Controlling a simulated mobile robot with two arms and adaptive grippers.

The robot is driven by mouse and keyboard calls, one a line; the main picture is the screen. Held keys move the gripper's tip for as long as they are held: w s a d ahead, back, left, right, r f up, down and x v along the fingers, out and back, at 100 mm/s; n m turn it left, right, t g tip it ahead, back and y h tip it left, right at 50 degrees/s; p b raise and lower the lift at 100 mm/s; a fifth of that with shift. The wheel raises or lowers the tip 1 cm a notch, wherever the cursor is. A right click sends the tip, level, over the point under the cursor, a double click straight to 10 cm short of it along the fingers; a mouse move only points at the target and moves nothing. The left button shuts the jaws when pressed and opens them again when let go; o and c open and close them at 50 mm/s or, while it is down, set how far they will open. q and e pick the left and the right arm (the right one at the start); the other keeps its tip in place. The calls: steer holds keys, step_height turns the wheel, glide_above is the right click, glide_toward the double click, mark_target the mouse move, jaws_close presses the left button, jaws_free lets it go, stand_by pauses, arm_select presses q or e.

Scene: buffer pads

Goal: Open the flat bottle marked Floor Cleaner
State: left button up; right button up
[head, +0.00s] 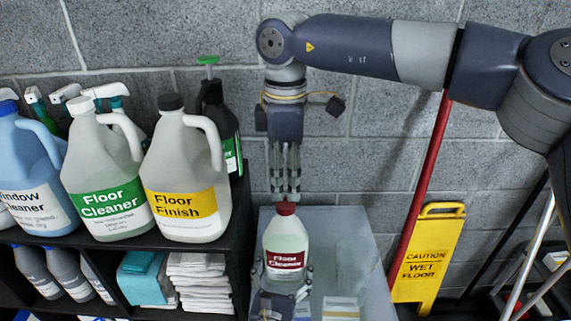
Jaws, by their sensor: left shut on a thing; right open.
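A small pale flat bottle (287,237) with a dark red label and a red cap (285,208) stands upright above or on a grey surface (350,250). Its label appears to read Floor Cleaner, in small print. My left gripper (286,275) is shut on the lower part of this bottle, with fingers at both sides. My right gripper (285,190) points straight down just above the red cap, open. Whether its fingertips touch the cap I cannot tell.
A black shelf (240,230) at left holds large jugs, including a green-labelled Floor Cleaner jug (108,190) and a yellow-labelled Floor Finish jug (185,175). A dark pump bottle (218,115) stands behind. A yellow wet-floor sign (430,250) and red pole (425,180) are at right.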

mark_target(285, 203)
steer(key=shift+f, duration=2.8)
jaws_close()
